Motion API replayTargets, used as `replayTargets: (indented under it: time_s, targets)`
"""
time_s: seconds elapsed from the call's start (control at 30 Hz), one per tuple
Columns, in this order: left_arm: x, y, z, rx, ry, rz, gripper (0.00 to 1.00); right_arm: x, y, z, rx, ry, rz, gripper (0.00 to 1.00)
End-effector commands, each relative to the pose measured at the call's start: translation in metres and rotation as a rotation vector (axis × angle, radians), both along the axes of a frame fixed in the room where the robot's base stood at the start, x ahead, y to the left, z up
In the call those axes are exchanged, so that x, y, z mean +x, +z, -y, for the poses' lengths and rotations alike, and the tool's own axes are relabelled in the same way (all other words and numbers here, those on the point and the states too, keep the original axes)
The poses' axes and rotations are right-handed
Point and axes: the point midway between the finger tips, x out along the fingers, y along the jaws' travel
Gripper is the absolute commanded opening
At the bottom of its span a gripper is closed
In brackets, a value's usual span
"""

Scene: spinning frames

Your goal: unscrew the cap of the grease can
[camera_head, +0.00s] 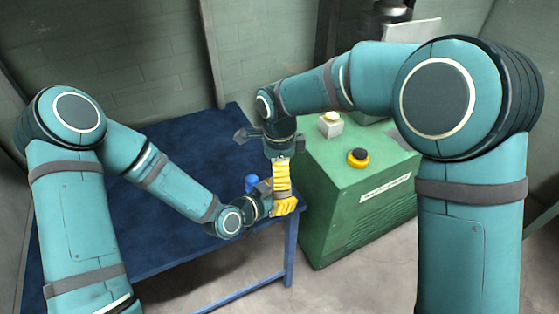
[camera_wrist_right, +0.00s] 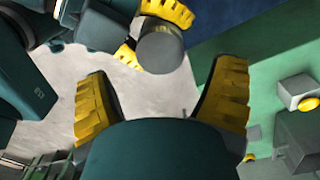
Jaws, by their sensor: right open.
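A grey cylinder, which looks like the grease can (camera_wrist_right: 161,50), shows end-on in the right wrist view. The yellow fingers of my left gripper (camera_head: 284,206) lie on both sides of it and hold it. In the head view only a small grey part of the can (camera_head: 283,197) shows between yellow fingers. I cannot tell cap from body. My right gripper (camera_head: 282,186) points down from above, close to the can. In the right wrist view its two fingers are spread wide and empty, with the can beyond their tips and apart from both.
A blue table (camera_head: 170,255) lies under my left arm, with a small blue object (camera_head: 251,182) behind my left gripper. A green cabinet (camera_head: 345,225) with a yellow-black button (camera_head: 358,158) and a white box with a yellow top (camera_head: 331,124) stands close on the right.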

Motion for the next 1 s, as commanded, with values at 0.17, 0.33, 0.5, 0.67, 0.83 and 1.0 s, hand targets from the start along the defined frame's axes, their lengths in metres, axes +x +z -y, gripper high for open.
replayTargets:
  time_s: [0.17,0.33,0.5,0.67,0.83,1.0]
  targets:
    - [0.000,0.001,0.000,-0.001,0.000,0.002,0.00,-0.001,-0.027,0.000,0.000,0.002,-0.003,0.85]
    - [0.000,0.001,0.000,-0.001,0.000,0.002,0.00,-0.002,-0.042,0.000,0.000,0.003,-0.001,0.85]
    - [0.000,0.001,0.000,-0.001,0.000,0.002,0.00,-0.002,-0.047,0.000,0.001,0.003,-0.001,0.85]
    - [0.000,0.001,0.000,-0.001,0.000,0.002,0.00,-0.002,-0.047,0.000,0.001,0.003,0.000,0.85]
    - [0.000,0.001,0.000,-0.001,0.000,0.002,0.00,-0.002,-0.047,0.000,0.001,0.003,0.000,0.42]
    - [0.000,0.001,0.000,-0.001,0.000,0.002,0.00,-0.002,-0.047,0.000,0.000,0.003,0.000,0.11]
